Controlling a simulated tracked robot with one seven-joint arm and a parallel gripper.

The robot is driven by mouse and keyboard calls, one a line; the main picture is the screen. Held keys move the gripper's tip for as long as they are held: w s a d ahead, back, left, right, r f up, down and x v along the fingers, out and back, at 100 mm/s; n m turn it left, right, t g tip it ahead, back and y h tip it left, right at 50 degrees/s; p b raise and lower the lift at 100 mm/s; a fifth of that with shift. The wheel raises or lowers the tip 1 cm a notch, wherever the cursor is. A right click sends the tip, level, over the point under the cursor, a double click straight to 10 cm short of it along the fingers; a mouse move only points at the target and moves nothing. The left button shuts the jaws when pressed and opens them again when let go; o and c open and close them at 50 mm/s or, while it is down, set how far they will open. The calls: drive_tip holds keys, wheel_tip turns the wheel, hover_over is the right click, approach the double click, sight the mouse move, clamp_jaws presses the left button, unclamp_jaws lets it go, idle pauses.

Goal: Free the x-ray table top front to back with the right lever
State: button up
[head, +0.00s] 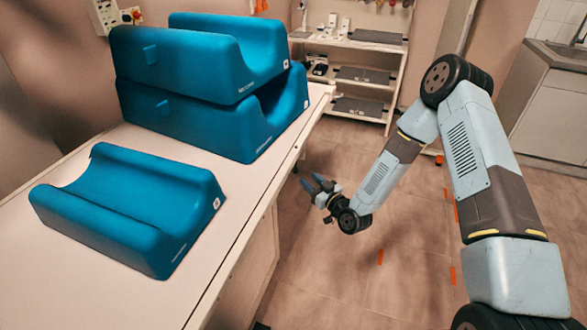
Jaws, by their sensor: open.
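The x-ray table top (228,203) is a long pale surface running from the lower left towards the back, with a dark-lined right edge. My gripper (316,184) is open and empty, to the right of this edge and apart from it, over the floor in the picture. My arm comes in from the right. No lever can be made out; the side of the table below the edge is mostly hidden from this angle.
One blue cradle (130,205) lies on the near part of the top. Two more blue cradles (190,100) are stacked behind it. A shelf unit (362,75) stands at the back, a sink counter (550,100) at the right.

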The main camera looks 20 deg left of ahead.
sight(297, 169)
drive_tip(key=x, duration=0.9)
drive_tip(key=shift+c, duration=0.2)
clamp_jaws()
